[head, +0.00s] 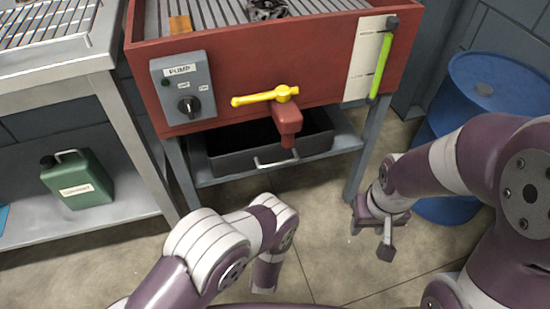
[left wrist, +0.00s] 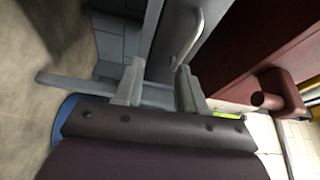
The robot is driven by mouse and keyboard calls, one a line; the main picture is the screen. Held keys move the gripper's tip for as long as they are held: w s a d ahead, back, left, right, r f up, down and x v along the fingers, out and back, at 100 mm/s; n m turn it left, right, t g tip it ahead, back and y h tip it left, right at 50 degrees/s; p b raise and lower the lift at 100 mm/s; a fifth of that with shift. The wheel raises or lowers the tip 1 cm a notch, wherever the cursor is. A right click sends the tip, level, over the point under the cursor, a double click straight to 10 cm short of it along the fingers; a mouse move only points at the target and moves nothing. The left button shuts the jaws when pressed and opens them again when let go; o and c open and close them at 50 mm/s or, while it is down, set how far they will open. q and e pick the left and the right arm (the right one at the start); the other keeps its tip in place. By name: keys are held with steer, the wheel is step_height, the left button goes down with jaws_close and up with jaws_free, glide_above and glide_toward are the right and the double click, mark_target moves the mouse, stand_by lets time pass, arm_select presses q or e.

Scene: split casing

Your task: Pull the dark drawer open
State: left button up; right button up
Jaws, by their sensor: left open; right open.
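The dark drawer (head: 230,162) sits under the red tank, its front near the front edge of the frame. Its pale bar handle (head: 276,163) is on the front face. In the left wrist view the handle (left wrist: 188,40) lies just beyond the fingertips of my left gripper (left wrist: 160,68), towards the right finger. That gripper is open, with nothing between its fingers and apart from the handle. In the head view my left arm hides its own gripper. My right gripper (head: 372,232) is open and empty, right of the drawer and above the floor.
The red tank (head: 225,75) above carries a yellow-handled valve (head: 265,96), whose spout (head: 287,122) hangs before the drawer. A blue drum (head: 490,85) stands at right. A steel bench (head: 60,75) with a green canister (head: 78,180) is at left. Floor before the drawer is clear.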

mark_target(276, 163)
arm_select(q)
steer(key=w+r+b, duration=0.1)
steer(key=w, duration=0.2)
steer(key=w+r+m+t+b, duration=0.1)
steer(key=w+r+b, duration=0.1)
steer(key=w, duration=0.2)
steer(key=w+d+r+m+b, duration=0.1)
steer(key=w+r, duration=0.1)
steer(key=w, duration=0.2)
steer(key=shift+w+t+h, duration=0.2)
steer(key=shift+t+h, duration=0.1)
steer(key=shift+w+d+r, duration=0.1)
steer(key=shift+w+r, duration=0.05)
steer(key=shift+w, duration=0.1)
jaws_close()
